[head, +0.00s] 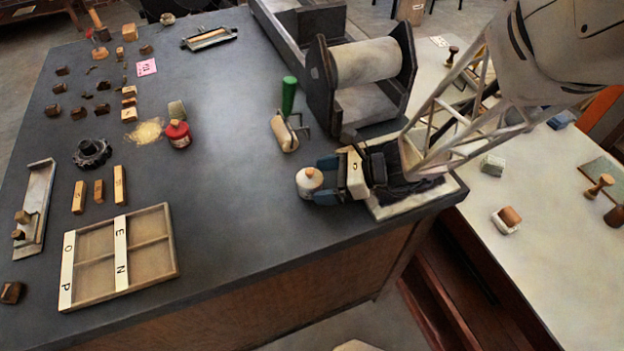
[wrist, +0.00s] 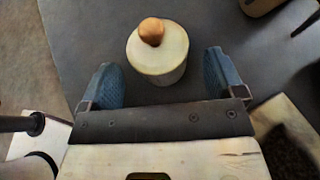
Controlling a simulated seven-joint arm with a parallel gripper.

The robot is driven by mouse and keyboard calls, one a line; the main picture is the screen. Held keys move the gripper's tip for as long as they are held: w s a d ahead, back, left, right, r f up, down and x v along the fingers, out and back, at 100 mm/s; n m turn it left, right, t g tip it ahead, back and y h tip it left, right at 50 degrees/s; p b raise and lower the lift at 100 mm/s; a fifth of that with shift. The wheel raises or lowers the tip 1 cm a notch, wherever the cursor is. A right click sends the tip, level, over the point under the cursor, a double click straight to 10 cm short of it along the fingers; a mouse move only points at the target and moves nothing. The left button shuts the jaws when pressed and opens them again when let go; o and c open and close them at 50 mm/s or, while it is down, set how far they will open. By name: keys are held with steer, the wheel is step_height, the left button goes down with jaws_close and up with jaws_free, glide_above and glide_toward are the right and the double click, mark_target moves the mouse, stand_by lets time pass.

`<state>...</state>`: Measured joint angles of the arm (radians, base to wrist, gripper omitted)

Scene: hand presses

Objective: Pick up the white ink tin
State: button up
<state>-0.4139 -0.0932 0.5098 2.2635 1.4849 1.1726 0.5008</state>
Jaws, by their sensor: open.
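The white ink tin (head: 308,183) stands upright on the dark bench top near its front edge. It has a round orange-brown knob on its lid. In the wrist view the white ink tin (wrist: 160,62) is centred ahead of my gripper (wrist: 160,78), with its near side about level with the blue fingertips. Dark gaps show between the tin and each finger. In the head view my gripper (head: 322,180) comes in from the right, open and empty, close beside the tin. A finger may hide part of the tin's right side there.
A green-handled roller (head: 285,135) and a large press (head: 362,75) stand behind my gripper. A pale tray (head: 445,190) lies under it. A red tin (head: 178,134) and a compartment tray (head: 172,240) are further left. The bench between is clear.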

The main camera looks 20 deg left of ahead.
mark_target(321, 181)
steer(key=shift+x, duration=1.85)
steer(key=c, duration=1.2)
